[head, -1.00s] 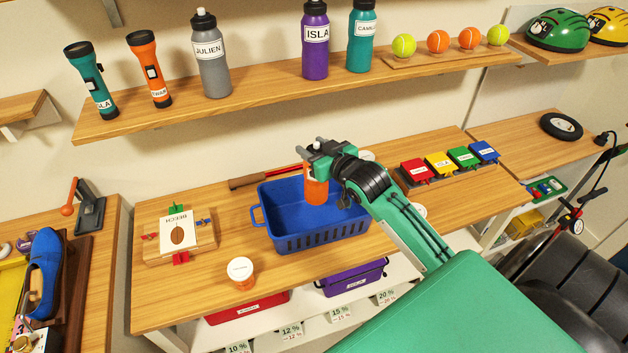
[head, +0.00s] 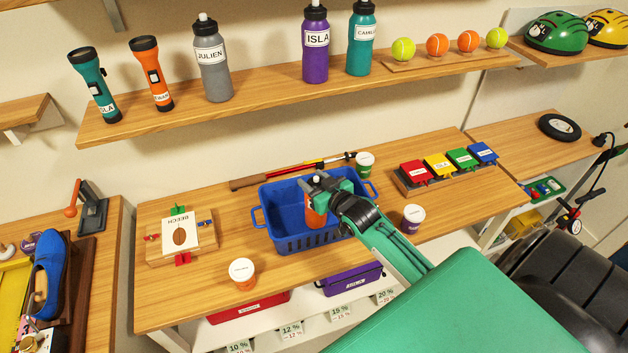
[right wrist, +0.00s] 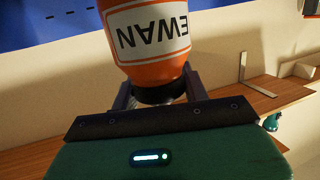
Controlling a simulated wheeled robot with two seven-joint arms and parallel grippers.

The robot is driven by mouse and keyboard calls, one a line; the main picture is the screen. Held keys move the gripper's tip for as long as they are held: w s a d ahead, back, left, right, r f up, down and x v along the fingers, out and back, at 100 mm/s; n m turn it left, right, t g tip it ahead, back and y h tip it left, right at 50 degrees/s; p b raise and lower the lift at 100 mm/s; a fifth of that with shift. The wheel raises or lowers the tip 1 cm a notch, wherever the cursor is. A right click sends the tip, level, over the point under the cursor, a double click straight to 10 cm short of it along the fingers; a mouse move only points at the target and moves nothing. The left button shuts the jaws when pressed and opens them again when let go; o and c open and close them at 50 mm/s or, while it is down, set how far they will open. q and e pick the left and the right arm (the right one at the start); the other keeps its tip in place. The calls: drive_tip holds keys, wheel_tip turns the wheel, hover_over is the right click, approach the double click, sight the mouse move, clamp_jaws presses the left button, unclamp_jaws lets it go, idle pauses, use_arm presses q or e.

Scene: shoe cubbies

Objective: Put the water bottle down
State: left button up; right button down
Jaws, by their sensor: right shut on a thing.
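An orange water bottle (head: 315,215) is held by my right gripper (head: 318,183). Whether the bottle's base touches the basket floor is hidden by the basket wall. My left gripper is not in view.
A long rod (head: 290,172) lies behind the basket. Named bottles (head: 212,65) stand on the upper shelf (head: 270,98).

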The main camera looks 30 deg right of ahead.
drive_tip(key=c, duration=0.7)
unclamp_jaws()
drive_tip(key=shift+f, duration=0.1)
drive_tip(key=shift+r, duration=0.2)
drive_tip(key=shift+s+f, duration=0.1)
drive_tip(key=shift+s, duration=0.15)
drive_tip(key=s+b, duration=0.1)
drive_tip(key=s, duration=0.2)
drive_tip(key=s+r, duration=0.1)
drive_tip(key=s, duration=0.3)
drive_tip(key=s+r+b, duration=0.1)
drive_tip(key=s, duration=0.3)
drive_tip(key=shift+s+d+r+b, duration=0.15)
drive_tip(key=shift+d+b, duration=0.1)
drive_tip(key=shift+b, duration=0.05)
